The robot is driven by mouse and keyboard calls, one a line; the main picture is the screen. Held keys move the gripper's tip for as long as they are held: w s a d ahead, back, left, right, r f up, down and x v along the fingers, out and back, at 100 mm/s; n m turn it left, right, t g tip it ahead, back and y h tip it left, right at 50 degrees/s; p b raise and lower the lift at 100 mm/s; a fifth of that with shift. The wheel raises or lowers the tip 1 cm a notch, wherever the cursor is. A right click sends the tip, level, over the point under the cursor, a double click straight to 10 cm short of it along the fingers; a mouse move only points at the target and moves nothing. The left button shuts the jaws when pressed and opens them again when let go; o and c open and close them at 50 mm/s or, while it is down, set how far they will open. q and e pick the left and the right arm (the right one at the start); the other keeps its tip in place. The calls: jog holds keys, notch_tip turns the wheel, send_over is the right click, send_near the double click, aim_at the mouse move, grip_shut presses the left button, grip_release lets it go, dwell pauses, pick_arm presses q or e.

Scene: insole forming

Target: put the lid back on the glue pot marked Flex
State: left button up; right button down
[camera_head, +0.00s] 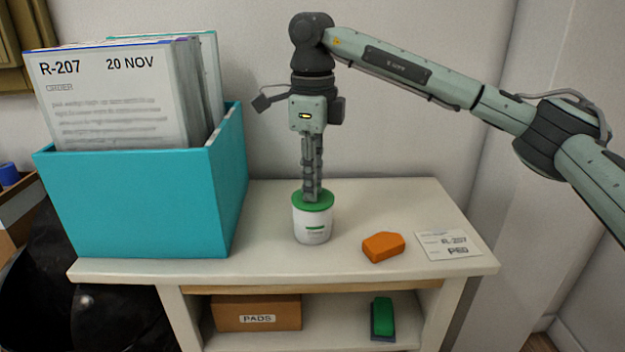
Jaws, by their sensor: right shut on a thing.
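A white glue pot (313,228) with a green stripe and a small label stands upright on the bench top. The writing on its label is too small to read. A green lid (300,201) is at the pot's mouth; I cannot tell whether it is seated or just above the rim. My right gripper (312,197) points straight down over the pot and is shut on the lid. Its fingertips hide part of the lid. My left gripper is not in view.
A teal box (150,210) of order papers stands left of the pot. An orange block (383,247) and a paper card (447,245) lie to the right. The shelf below holds a PADS box (257,305) and a green-and-blue item (382,318).

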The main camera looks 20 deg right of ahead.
jog(key=c, duration=0.9)
grip_release()
jog(key=shift+r, duration=0.15)
jog(key=shift+r+p, duration=2.5)
jog(key=shift+r, duration=0.85)
grip_shut()
jog(key=shift+f, duration=0.2)
